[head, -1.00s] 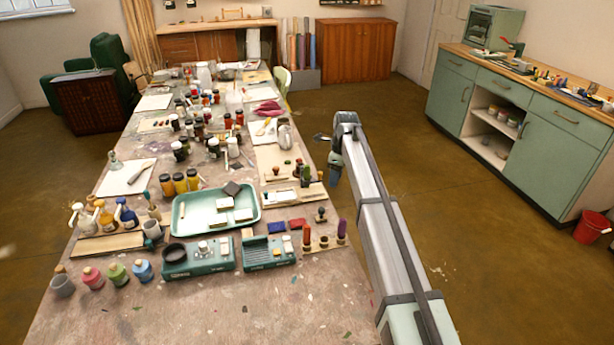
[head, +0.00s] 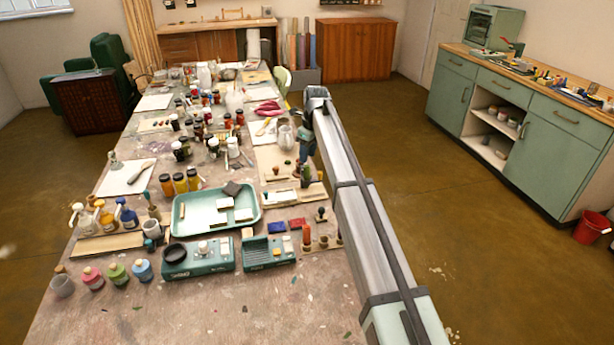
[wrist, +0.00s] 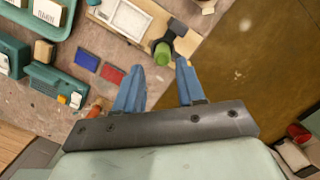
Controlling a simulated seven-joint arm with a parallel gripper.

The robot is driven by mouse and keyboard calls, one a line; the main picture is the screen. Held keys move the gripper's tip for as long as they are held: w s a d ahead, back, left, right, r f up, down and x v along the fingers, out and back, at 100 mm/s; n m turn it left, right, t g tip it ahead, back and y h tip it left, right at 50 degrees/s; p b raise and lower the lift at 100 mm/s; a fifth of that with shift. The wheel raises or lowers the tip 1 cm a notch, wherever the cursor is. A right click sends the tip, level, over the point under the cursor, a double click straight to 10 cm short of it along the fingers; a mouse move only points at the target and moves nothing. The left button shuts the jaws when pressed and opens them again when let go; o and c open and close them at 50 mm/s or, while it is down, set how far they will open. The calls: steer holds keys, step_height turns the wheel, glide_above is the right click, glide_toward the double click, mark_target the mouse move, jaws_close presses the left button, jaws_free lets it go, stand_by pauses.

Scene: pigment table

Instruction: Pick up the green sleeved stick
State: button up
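A short green cylinder (wrist: 162,54), the closest match to the green sleeved stick, shows end-on in the wrist view beside a black piece, near the edge of a wooden board. It appears just beyond the gap between my fingertips, and I cannot tell its depth below them. My gripper (wrist: 160,66) is open, its two blue fingers apart with nothing between them. In the head view my gripper (head: 303,160) hangs over the table's right edge, partly hidden by my arm. I cannot single out the green stick there with certainty.
Blue (wrist: 87,62) and red (wrist: 112,76) pads lie left of the fingers. An orange stick (head: 306,234) stands near the table's right edge. A teal tray (head: 180,232) and teal devices are further left. The open floor (head: 470,240) is to the right.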

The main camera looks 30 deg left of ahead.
mark_target(307, 166)
steer(key=shift+w+a+f, duration=0.1)
steer(key=shift+f, duration=1.7)
steer(key=shift+w+a+f, duration=0.1)
steer(key=shift+f, duration=1.7)
steer(key=shift+c, duration=0.3)
jaws_close()
